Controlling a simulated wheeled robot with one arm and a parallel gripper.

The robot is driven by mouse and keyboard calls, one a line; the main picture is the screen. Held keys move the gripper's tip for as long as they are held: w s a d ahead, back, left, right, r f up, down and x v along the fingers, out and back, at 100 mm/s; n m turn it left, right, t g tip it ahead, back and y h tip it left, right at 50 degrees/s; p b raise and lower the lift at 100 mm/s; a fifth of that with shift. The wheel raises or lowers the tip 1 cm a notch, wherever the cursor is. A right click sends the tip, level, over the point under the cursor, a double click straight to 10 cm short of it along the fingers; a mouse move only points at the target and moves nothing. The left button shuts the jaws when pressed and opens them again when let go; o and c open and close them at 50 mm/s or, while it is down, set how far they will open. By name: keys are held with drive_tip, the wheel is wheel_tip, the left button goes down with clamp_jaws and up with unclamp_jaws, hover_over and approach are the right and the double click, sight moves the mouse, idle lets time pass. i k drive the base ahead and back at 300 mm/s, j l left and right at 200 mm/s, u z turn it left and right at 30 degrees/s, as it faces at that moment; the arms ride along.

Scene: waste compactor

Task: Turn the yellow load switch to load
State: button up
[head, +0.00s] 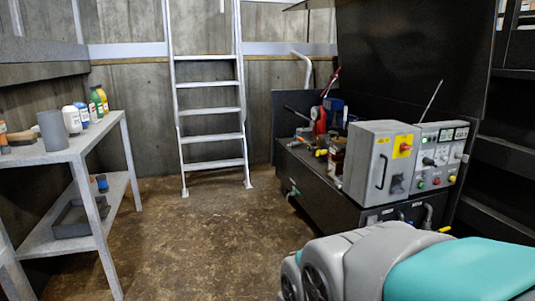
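A grey control box (372,180) with a black handle stands on the dark compactor unit (330,203) at the right. A yellow plate (403,140) with a red rotary knob (404,147) is on its right-hand face. A grey panel (440,150) beside it carries a black switch, gauges and coloured buttons. A small yellow piece (445,229) shows low at the unit's front, and a yellow-orange fitting (321,153) sits on its top. I cannot tell which is the load switch, and no label is readable. My gripper is not in view.
Grey and teal parts of my own body fill the lower right, in front of the unit. A metal ladder (210,112) stands at the back wall. A shelf table (68,152) with bottles is at the left. The brown floor (190,235) between is clear.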

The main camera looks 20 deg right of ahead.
sight(319, 153)
drive_tip(key=i+l, duration=0.15)
drive_tip(key=i, duration=0.45)
drive_tip(key=i+l, duration=0.2)
drive_tip(key=i, duration=0.45)
drive_tip(key=i+l+z, duration=0.1)
drive_tip(key=i, duration=0.5)
drive_tip(key=i+l, duration=0.2)
drive_tip(key=i, duration=0.4)
